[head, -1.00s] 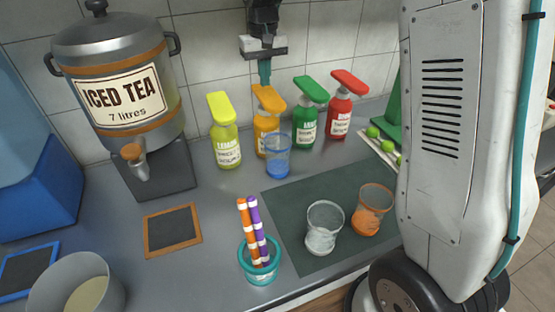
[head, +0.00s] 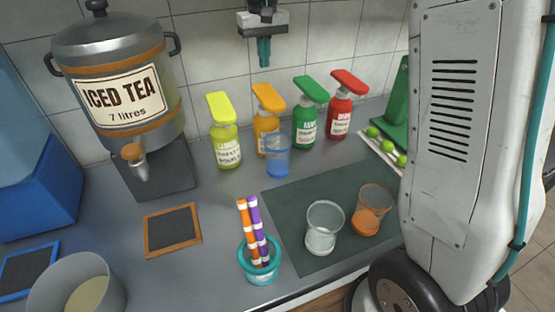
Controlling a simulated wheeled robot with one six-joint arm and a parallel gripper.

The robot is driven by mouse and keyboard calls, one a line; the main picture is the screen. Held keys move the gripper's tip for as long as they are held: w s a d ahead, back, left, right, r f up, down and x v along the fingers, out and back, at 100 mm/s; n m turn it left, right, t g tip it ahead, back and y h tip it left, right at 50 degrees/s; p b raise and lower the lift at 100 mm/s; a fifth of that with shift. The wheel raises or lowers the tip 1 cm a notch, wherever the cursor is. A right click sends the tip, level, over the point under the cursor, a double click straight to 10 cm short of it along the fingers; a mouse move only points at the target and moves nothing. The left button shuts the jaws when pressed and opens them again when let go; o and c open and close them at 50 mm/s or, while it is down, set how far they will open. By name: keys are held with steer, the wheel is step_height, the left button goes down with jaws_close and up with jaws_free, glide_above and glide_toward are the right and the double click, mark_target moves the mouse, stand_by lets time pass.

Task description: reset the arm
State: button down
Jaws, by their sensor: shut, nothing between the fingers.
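My gripper (head: 264,52) hangs at the top middle of the head view, in front of the tiled wall. Its teal fingers point down and are shut with nothing between them. It is above the orange pump bottle (head: 267,122) and apart from it. A blue cup (head: 277,160) stands on the counter just in front of that bottle. My white arm column fills the right side and hides part of the counter there.
Yellow (head: 227,145), green (head: 304,125) and red (head: 340,115) pump bottles stand along the wall. The iced tea dispenser (head: 117,88) is at left. A clear cup (head: 323,230) and an orange cup (head: 371,212) stand on the dark mat (head: 300,190). A teal pot (head: 259,270) holds striped straws.

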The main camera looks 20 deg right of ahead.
steer(key=shift+r, duration=0.4)
steer(key=shift+s+f+g, duration=0.3)
steer(key=shift+s+f, duration=0.9)
steer(key=s+d+t, duration=0.2)
steer(key=s+d, duration=0.1)
steer(key=s, duration=3.2)
steer(key=shift+s+f, duration=0.15)
steer(key=shift+s, duration=0.2)
